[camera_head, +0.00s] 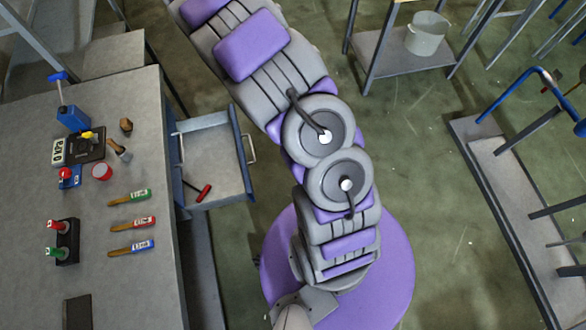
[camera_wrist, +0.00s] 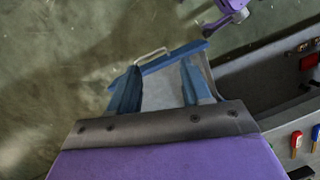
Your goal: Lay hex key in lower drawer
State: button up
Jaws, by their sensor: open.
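A hex key (camera_head: 202,193), with a red handle and a thin dark shaft, lies on the floor of the open drawer (camera_head: 213,155), near its front-left corner. The drawer is grey inside with blue walls and a pale handle, pulled out from the bench side. I cannot tell from above whether it is the lower one. The drawer's handle also shows in the wrist view (camera_wrist: 150,53). My gripper (camera_wrist: 162,66) shows there with its two dark blue fingers apart and nothing seen between them. They appear over the drawer; the height is unclear. The hex key is hidden there.
A shelf with a grey bucket (camera_head: 427,34) stands at the top. A blue-railed metal rack (camera_head: 515,190) is at right. Open floor lies between.

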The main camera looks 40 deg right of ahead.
jog(key=s+a+r+m, duration=0.2)
jog(key=s+r+m, duration=0.4)
jog(key=s+r, duration=0.75)
jog(key=s+a+r+m, duration=0.2)
jog(key=s+a+r, duration=0.1)
jog(key=s, duration=0.7)
jog(key=s+a+r+m+y, duration=0.1)
jog(key=s+a+r+m, duration=0.2)
jog(key=s, duration=0.8)
jog(key=shift+s+a+y, duration=0.2)
jog(key=shift+s+y, duration=0.05)
jog(key=shift+y, duration=0.05)
jog(key=shift+r, duration=0.1)
